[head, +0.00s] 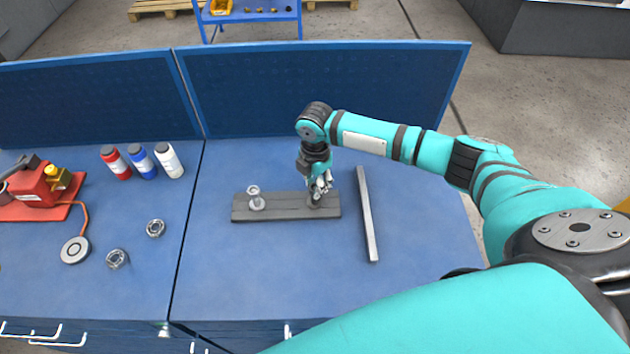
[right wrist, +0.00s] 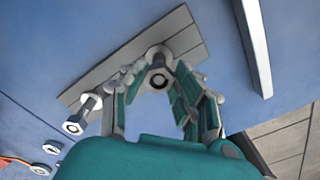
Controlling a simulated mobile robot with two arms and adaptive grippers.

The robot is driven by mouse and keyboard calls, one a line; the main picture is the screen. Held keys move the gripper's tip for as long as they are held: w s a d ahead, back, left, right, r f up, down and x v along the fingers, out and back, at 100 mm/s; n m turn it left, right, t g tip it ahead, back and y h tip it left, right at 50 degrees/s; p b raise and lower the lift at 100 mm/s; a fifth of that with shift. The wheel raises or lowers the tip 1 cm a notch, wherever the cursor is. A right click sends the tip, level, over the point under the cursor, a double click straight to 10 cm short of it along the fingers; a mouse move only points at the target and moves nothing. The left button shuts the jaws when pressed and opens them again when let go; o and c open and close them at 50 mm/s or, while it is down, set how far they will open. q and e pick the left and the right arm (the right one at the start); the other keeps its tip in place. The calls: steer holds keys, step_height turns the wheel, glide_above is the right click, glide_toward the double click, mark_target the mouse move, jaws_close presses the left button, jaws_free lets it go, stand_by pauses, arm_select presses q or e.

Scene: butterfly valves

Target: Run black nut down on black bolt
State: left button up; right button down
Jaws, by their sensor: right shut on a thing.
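A grey board (head: 280,213) lies on the blue bench, with a silver bolt (head: 256,201) upright at its left end. My right gripper (head: 319,194) points down over the board's right end. In the right wrist view its fingers (right wrist: 157,72) are closed around a dark round piece (right wrist: 159,81), which fits the black nut on the black bolt. The dark piece also shows under the fingers in the head view (head: 315,204). The fingers hide most of it, so the nut's height on the bolt cannot be told. The silver bolt (right wrist: 78,118) stands apart. My left gripper is out of view.
A grey bar (head: 368,215) lies right of the board. Left are metal rings (head: 156,228), a red device (head: 40,190) with a cable and disc, and red, blue and white bottles (head: 142,162). A blue panel (head: 320,88) closes the back. The bench front is clear.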

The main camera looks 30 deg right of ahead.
steer(key=m, duration=0.7)
steer(key=shift+s+a, duration=0.1)
steer(key=shift+s, duration=0.05)
steer(key=m, duration=0.5)
steer(key=c, duration=1.2)
jaws_free()
